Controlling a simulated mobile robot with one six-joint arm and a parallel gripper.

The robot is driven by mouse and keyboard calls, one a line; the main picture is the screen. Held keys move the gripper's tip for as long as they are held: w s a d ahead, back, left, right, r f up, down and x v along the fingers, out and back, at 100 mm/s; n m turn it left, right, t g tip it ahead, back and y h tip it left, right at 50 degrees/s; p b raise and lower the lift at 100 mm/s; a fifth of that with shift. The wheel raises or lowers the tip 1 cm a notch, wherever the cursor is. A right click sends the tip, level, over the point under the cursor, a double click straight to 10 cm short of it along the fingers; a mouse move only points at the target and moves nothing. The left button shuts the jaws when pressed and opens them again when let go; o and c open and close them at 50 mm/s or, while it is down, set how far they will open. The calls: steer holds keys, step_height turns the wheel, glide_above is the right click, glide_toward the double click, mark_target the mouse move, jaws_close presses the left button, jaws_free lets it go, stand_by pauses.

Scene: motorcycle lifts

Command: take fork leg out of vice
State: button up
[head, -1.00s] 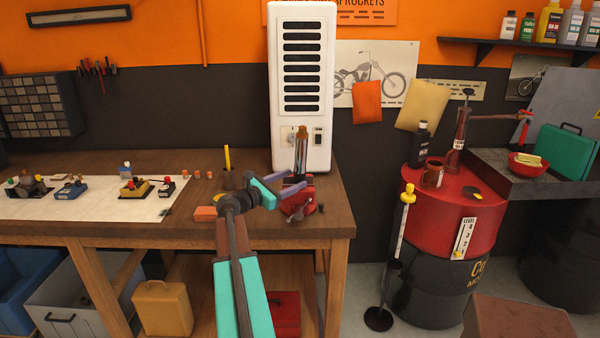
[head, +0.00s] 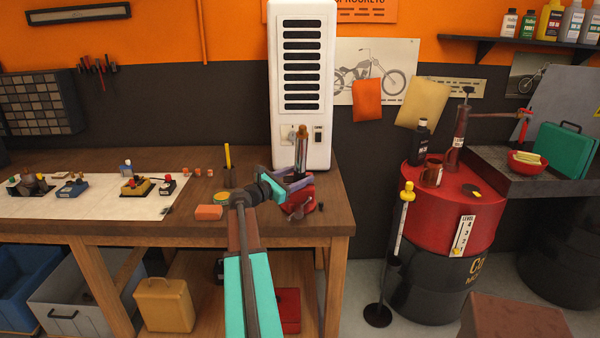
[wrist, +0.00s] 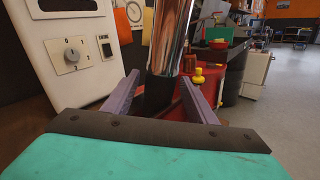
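The fork leg (head: 301,148) is a shiny, upright tube with a brownish top and a dark lower part. It stands in the red vice (head: 297,201) on the right end of the workbench, in front of the white cabinet. My gripper (head: 296,182) is at the fork leg just above the vice. In the wrist view, the chrome tube (wrist: 171,35) rises between my two purple fingers (wrist: 158,97). The fingers are apart, with visible room on both sides of the tube. The vice jaws are mostly hidden behind my gripper.
The white cabinet (head: 302,90) stands close behind the fork leg. A cup with a yellow stick (head: 229,175), an orange block (head: 209,212) and a tin sit left of my gripper. A red-topped drum (head: 455,205) stands to the right, beyond a gap.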

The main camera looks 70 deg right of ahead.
mark_target(295, 168)
jaws_close()
steer(key=shift+r, duration=0.15)
steer(key=shift+r, duration=0.1)
steer(key=shift+r+b, duration=0.6)
steer(key=shift+r, duration=0.85)
steer(key=shift+w+r, duration=0.15)
steer(key=shift+w, duration=0.1)
steer(key=w+a+b, duration=0.2)
steer(key=w+a, duration=0.1)
steer(key=w, duration=0.5)
steer(key=w+a+b, duration=0.2)
steer(key=w+a, duration=0.1)
steer(key=w, duration=0.5)
steer(key=shift+w+a, duration=0.2)
steer(key=shift+a, duration=0.05)
